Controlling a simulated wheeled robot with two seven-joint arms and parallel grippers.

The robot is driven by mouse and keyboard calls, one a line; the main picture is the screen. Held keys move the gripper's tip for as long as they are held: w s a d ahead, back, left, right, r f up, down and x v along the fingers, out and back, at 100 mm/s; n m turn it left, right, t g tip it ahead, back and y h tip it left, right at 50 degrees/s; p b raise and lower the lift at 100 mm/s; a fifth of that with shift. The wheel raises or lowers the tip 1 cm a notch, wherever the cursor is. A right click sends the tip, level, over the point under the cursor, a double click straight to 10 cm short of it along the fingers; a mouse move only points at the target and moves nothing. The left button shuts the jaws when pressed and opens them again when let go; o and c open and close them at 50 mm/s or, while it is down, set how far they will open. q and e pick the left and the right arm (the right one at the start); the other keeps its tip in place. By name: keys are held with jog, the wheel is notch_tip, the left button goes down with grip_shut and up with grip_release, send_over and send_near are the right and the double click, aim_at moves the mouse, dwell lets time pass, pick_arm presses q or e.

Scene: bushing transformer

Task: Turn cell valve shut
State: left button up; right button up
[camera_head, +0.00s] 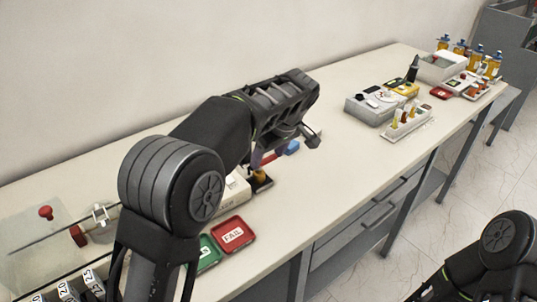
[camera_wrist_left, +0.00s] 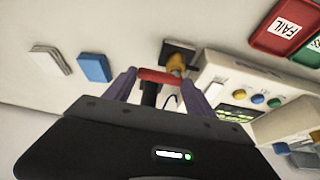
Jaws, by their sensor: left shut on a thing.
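The cell valve has a brass-yellow body (camera_head: 260,176) on a dark square base, with a red lever handle (camera_head: 270,158). In the left wrist view the red handle (camera_wrist_left: 158,76) lies across between my purple fingertips, beside the brass body (camera_wrist_left: 177,62). My left gripper (camera_wrist_left: 158,84) is shut on the red handle. In the head view my left arm and wrist hide most of this gripper and part of the valve. My right arm shows at the lower right, but its gripper is out of view.
A white tester box (camera_wrist_left: 245,85) with coloured buttons stands close beside the valve. A red FAIL tray (camera_head: 233,234) and a green tray (camera_head: 208,253) lie near the front edge. A blue block (camera_wrist_left: 95,68) and a white block (camera_wrist_left: 50,60) lie on the other side.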

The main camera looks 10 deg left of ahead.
pick_arm(q)
jog(key=o, duration=1.4)
jog(key=shift+v, duration=3.9)
